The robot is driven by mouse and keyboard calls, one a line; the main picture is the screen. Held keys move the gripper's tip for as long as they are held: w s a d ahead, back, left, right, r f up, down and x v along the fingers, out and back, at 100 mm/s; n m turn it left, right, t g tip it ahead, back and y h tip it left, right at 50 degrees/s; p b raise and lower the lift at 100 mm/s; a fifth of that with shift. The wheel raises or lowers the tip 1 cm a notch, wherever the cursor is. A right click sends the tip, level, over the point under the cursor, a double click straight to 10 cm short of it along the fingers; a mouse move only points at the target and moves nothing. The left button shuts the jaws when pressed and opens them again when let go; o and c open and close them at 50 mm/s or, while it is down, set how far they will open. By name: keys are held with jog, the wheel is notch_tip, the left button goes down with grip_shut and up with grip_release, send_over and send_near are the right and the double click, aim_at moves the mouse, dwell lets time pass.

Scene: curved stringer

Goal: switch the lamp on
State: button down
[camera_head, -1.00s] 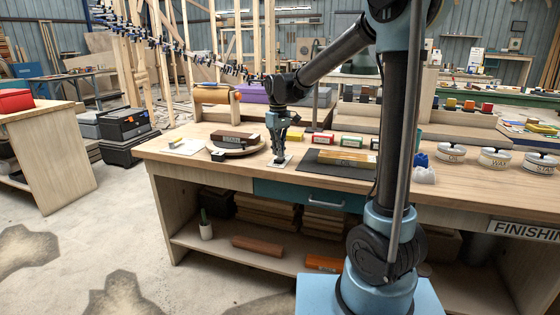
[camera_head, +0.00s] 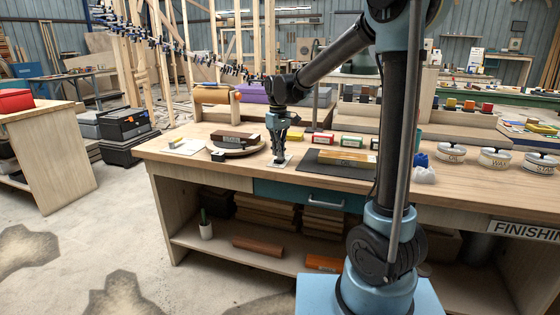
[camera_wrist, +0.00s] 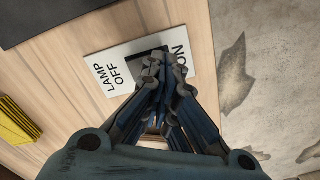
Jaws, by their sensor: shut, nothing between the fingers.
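The lamp switch is a white plate (camera_wrist: 125,51) lying on the workbench. It is lettered LAMP OFF on the left and ON on the right in the wrist view, with a black switch part (camera_wrist: 143,54) between them. The plate also shows in the head view (camera_head: 288,158). My gripper (camera_wrist: 164,64) is shut and empty. Its fingertips are over the plate, by the black part and the ON side, and hide some of both. I cannot tell whether they touch it. In the head view my gripper (camera_head: 279,157) points straight down at the plate. The switch position is unclear.
A round board (camera_head: 237,150) with a brown block (camera_head: 234,138) is to the left. Small coloured boxes (camera_head: 322,138) stand behind. The bench's front edge is near the plate.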

aim_at(279, 160)
jog(key=shift+f, duration=0.9)
dwell(0.6)
jog(key=shift+r, duration=3.55)
jog(key=shift+d, duration=0.1)
jog(key=s+d+m, duration=0.3)
jog(key=s+d, duration=0.4)
jog(key=d, duration=0.5)
jog(key=s+d+f+m+t, duration=0.1)
jog(key=s+d+f+m, duration=0.2)
jog(key=s+d+f, duration=0.4)
jog(key=s+d+f+m+t, duration=0.1)
jog(key=s+d+f+m, duration=0.2)
jog(key=s+d+f, duration=0.5)
jog(key=s+d, duration=0.2)
jog(key=s, duration=0.4)
jog(key=shift+s, duration=0.25)
jog(key=shift+w, duration=0.1)
